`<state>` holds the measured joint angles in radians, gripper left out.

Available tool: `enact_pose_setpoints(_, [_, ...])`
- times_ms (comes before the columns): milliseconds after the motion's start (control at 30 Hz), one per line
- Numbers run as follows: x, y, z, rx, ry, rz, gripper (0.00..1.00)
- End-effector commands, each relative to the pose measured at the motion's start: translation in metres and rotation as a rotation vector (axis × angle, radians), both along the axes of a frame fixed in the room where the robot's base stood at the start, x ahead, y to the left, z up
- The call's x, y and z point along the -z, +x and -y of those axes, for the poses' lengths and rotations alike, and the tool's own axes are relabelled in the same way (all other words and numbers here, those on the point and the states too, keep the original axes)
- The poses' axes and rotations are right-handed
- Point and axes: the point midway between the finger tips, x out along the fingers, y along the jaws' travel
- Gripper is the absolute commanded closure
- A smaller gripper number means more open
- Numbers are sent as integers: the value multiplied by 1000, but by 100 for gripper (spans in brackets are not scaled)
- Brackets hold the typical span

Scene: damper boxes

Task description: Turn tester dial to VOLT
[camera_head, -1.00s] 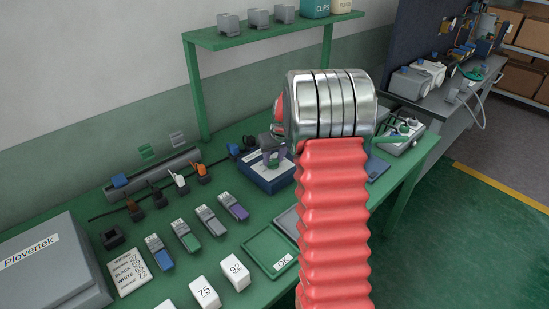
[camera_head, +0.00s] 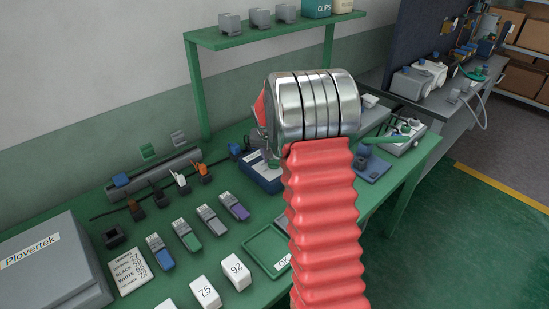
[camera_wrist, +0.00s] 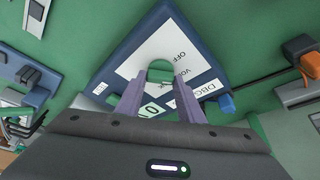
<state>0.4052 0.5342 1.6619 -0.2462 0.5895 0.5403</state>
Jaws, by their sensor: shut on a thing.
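The tester is a dark blue box with a white face (camera_wrist: 135,65), seen turned at an angle in the wrist view. It also shows in the head view (camera_head: 256,176), partly hidden behind my arm. Its green dial (camera_wrist: 160,68) sits near the middle of the face, by the printed words OFF and a partly covered VOLT. My gripper (camera_wrist: 160,82) is shut on the dial, one purple-grey finger on each side. The fingers cover part of the face, and I cannot tell exactly which mark the dial points to.
Green tray (camera_head: 265,248), numbered white blocks (camera_head: 236,271) and coloured connectors (camera_head: 187,236) lie on the green bench. A grey Plovertek case (camera_head: 45,265) is at left. A blue base with a knob (camera_head: 368,164) stands right of my arm.

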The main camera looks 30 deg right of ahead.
Motion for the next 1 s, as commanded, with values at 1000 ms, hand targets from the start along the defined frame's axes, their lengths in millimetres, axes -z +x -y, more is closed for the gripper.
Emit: enact_pose_setpoints(1000, [-1,2,-2,143,1,3,58])
